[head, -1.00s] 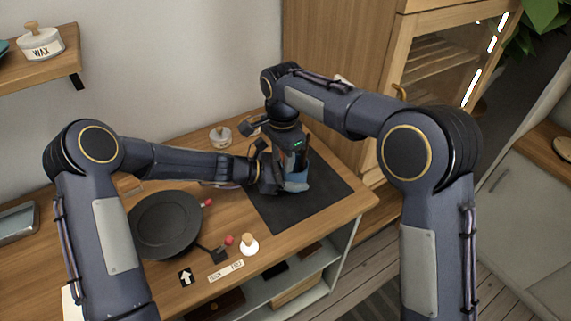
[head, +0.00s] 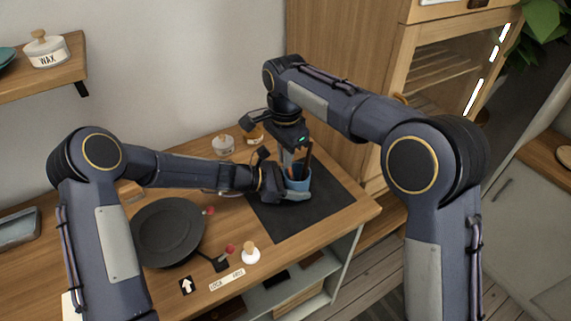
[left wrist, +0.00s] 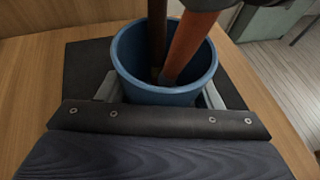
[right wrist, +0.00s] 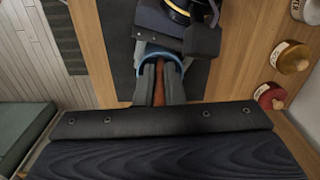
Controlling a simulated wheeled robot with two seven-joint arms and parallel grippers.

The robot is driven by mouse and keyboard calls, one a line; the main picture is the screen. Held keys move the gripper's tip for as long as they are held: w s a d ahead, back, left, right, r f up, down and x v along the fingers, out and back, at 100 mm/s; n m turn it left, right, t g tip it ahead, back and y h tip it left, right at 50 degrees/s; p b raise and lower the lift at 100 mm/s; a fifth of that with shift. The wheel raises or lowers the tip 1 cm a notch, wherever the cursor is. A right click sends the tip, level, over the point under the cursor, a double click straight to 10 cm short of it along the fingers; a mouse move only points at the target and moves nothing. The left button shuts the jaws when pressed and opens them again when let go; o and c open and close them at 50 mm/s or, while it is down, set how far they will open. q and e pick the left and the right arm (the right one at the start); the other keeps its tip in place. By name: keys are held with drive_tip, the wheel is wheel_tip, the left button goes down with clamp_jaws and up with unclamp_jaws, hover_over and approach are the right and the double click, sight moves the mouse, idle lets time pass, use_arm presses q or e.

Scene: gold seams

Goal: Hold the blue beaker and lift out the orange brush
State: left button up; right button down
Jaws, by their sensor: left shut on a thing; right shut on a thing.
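The blue beaker (head: 299,181) stands upright on the dark mat; it also shows in the left wrist view (left wrist: 162,95). My left gripper (head: 290,193) is shut on the beaker, its fingers on both sides of the wall. The orange brush (left wrist: 187,48) leans in the beaker with its lower end still inside. My right gripper (right wrist: 159,84) is shut on the orange brush (right wrist: 159,92) above the beaker. The brush's top is hidden by the right gripper in the head view.
The dark mat (head: 310,222) lies near the counter's right edge. A black pan (head: 168,232) lies to the left. A white jar with a wooden knob (head: 250,255) stands near the front edge. Small jars (head: 223,146) stand at the back. A cabinet (head: 345,50) rises behind.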

wheel_tip(320, 180, up, 7)
drive_tip(key=shift+f, duration=0.2)
use_arm(q)
drive_tip(key=o, duration=1.2)
drive_tip(key=v, duration=1.2)
drive_tip(key=shift+r, duration=0.1)
drive_tip(key=shift+s, duration=0.1)
use_arm(e)
drive_tip(key=shift+s, duration=0.1)
